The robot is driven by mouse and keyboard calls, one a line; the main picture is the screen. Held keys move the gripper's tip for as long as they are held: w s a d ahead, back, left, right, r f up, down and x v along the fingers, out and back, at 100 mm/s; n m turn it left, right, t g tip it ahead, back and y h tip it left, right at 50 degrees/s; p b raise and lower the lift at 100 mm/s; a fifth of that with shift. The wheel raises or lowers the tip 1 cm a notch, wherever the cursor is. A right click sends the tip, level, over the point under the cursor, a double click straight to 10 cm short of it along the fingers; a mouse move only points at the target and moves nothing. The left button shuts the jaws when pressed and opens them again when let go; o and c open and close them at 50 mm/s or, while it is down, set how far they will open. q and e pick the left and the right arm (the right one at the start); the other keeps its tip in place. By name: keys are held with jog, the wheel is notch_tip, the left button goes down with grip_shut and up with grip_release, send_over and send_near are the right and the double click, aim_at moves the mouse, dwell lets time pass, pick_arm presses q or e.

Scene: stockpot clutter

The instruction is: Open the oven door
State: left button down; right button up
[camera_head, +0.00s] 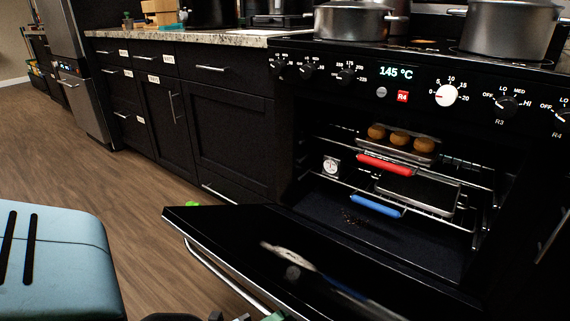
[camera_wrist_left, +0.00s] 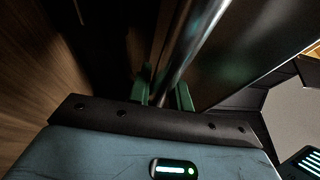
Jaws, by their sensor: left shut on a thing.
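The black oven door (camera_head: 235,235) is swung down, well away from the oven front, and the oven cavity (camera_head: 400,240) shows. Its metal bar handle (camera_head: 215,266) runs along the door's outer side and also crosses the left wrist view (camera_wrist_left: 190,45). My left gripper (camera_wrist_left: 164,92) has its green fingers on both sides of the handle and is shut on it. In the head view only bits of green fingers (camera_head: 272,316) show at the bottom edge. My right gripper is not in view.
Inside the oven are racks, a tray with brown rolls (camera_head: 400,139), a red grip (camera_head: 385,165), a blue grip (camera_head: 376,206) and a round thermometer (camera_head: 332,166). Pots (camera_head: 350,20) stand on the stove. Dark cabinets (camera_head: 228,125) line the left; the wooden floor (camera_head: 120,180) is clear.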

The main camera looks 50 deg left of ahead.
pick_arm(q)
jog(key=shift+s+d, duration=0.1)
jog(key=c, duration=1.6)
grip_release()
jog(key=shift+s+r, duration=0.1)
jog(key=shift+r, duration=0.05)
jog(key=shift+o, duration=0.2)
jog(key=s, duration=0.7)
jog(key=shift+s+a+f, duration=0.35)
jog(key=shift+a+f, duration=0.05)
jog(key=shift+a, duration=0.05)
